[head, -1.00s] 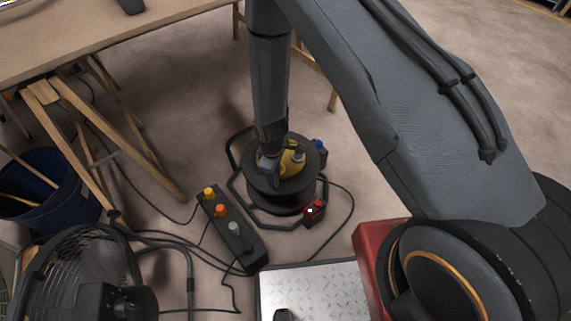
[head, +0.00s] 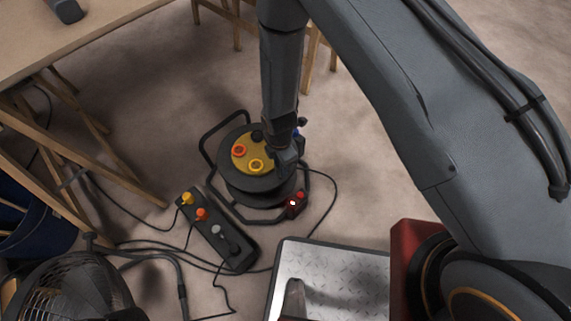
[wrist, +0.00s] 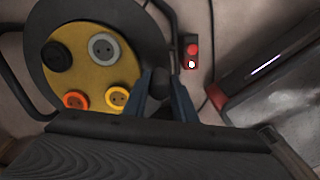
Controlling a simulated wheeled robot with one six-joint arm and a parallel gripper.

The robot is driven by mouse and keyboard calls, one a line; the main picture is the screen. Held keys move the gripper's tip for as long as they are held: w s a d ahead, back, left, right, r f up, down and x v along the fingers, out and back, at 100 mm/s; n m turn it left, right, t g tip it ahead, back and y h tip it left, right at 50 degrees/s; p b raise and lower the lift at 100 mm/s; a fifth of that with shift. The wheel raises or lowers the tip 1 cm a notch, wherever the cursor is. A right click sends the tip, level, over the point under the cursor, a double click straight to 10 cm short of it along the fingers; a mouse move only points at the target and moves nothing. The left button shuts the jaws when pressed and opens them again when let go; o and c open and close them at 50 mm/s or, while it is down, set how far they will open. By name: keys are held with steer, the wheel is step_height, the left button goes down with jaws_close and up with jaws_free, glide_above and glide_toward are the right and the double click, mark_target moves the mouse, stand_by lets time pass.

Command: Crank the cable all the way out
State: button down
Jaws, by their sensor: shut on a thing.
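The cable reel is a black drum (head: 245,185) in a black tube frame, standing on the floor. Its yellow face (head: 240,148) carries several round sockets, and the wrist view shows black, grey, orange and yellow ones on the yellow disc (wrist: 88,75). My gripper (head: 287,160) reaches down onto the right side of the drum's top. In the wrist view my gripper (wrist: 162,88) is shut on a dark round crank knob (wrist: 160,78) at the disc's edge. A black cable (head: 334,190) leaves the reel on the right. How much cable is wound is hidden.
A red box with a lit white button (head: 293,203) sits at the frame's front right. A power strip (head: 215,232) with coloured plugs lies front left, near a fan (head: 70,290) and loose cables. A wooden table (head: 90,35) stands back left.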

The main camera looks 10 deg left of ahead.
steer(key=shift+w+d, duration=0.2)
steer(key=shift+w, duration=0.4)
steer(key=shift+w, duration=0.1)
steer(key=c, duration=1.5)
jaws_free()
steer(key=shift+o, duration=0.2)
steer(key=shift+r, duration=0.2)
step_height(320, 180, up, 8)
steer(key=shift+f+p, duration=0.25)
steer(key=shift+p, duration=0.3)
